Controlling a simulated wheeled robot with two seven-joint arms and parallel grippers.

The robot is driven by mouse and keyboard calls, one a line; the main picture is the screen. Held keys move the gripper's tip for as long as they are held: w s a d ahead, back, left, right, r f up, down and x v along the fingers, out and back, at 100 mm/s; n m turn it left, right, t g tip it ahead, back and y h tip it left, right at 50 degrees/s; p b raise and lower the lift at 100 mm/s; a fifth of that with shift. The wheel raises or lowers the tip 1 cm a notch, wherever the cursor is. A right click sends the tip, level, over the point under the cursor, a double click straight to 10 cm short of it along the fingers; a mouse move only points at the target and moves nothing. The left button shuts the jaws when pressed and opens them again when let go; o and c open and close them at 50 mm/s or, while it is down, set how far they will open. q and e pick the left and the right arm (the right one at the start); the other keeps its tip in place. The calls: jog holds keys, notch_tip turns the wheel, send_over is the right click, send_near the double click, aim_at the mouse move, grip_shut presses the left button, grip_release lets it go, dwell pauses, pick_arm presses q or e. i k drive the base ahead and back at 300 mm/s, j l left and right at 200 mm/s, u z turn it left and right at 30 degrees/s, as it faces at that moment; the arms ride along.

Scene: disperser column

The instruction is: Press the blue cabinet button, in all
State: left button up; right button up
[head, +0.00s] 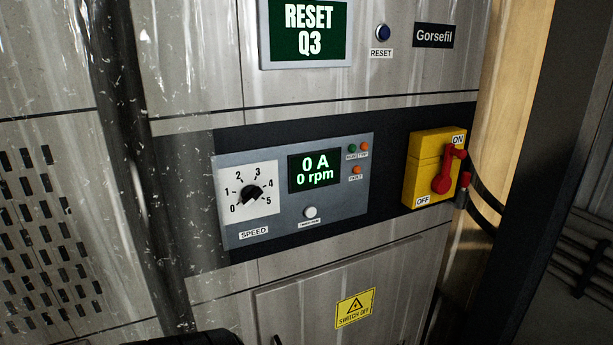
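The blue button (383,32) is a small round button in a dark ring on the upper part of the grey cabinet (330,270). A label reading RESET (381,54) is below it. To its left, a screen (306,30) reads RESET Q3 in white on green. Neither of my grippers can be made out in the head view. A dark shape at the bottom edge, left of the middle, is too cut off to identify.
Below is a panel (350,210) with a speed dial (248,195), a display (315,171) reading 0 A and 0 rpm, and a white button (310,212). A yellow switch box (421,187) with a red handle (441,180) sticks out at right. A dark post (545,150) stands further right.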

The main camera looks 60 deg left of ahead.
aim_at(384, 33)
jog(key=k+u, duration=0.6)
jog(key=i+u, duration=0.1)
jog(key=u, duration=1.15)
jog(key=k+l, duration=0.05)
